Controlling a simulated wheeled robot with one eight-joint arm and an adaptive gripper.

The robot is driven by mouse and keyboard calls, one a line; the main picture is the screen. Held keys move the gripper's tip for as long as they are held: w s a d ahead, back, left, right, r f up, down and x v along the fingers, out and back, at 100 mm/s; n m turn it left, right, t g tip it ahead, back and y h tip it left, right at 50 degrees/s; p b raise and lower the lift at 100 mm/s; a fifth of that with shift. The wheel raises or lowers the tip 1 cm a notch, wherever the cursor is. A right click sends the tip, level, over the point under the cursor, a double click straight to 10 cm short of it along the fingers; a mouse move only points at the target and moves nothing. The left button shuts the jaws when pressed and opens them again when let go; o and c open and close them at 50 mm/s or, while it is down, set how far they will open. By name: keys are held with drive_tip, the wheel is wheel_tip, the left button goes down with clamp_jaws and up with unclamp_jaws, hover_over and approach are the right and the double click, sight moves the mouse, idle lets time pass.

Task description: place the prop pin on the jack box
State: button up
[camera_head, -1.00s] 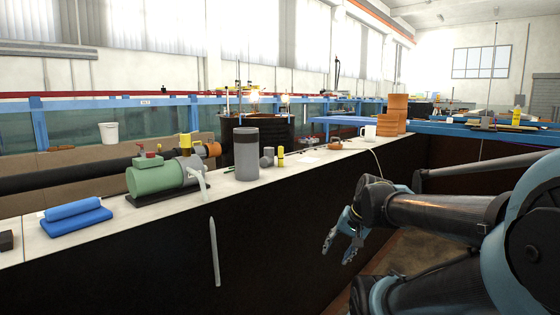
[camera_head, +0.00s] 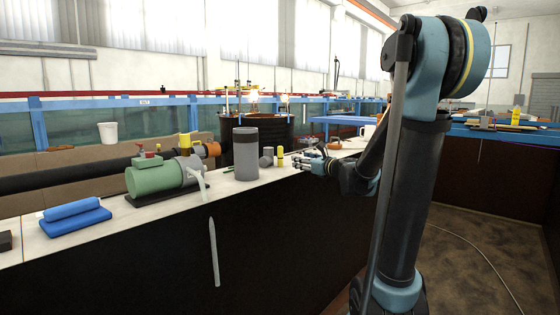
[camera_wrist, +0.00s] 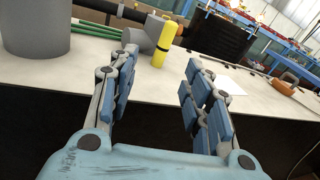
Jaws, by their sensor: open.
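A small upright yellow cylinder with a dark band, which looks like the prop pin (camera_head: 280,156), stands on the pale bench top. In the wrist view the yellow cylinder (camera_wrist: 165,45) stands beyond my fingers, in the gap between them and nearer the left finger. My gripper (camera_head: 303,159) is open and empty at the bench's front edge, just right of the yellow cylinder and apart from it. Its two fingers (camera_wrist: 161,68) are spread in the wrist view. I cannot tell for certain which thing is the jack box; a dark block (camera_head: 5,241) sits at the bench's far left end.
A green pump (camera_head: 155,176) and blue rolls (camera_head: 74,215) are further left. A white sheet (camera_wrist: 229,85) lies to the right. Bench front is fairly clear.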

drive_tip(key=w+m, duration=0.2)
approach(282, 152)
drive_tip(key=shift+t, duration=0.4)
drive_tip(key=x, duration=0.6)
drive_tip(key=shift+w+f, duration=0.2)
drive_tip(key=shift+x, duration=2.6)
drive_tip(key=shift+s+a+f, duration=0.1)
drive_tip(key=shift+a, duration=0.1)
clamp_jaws()
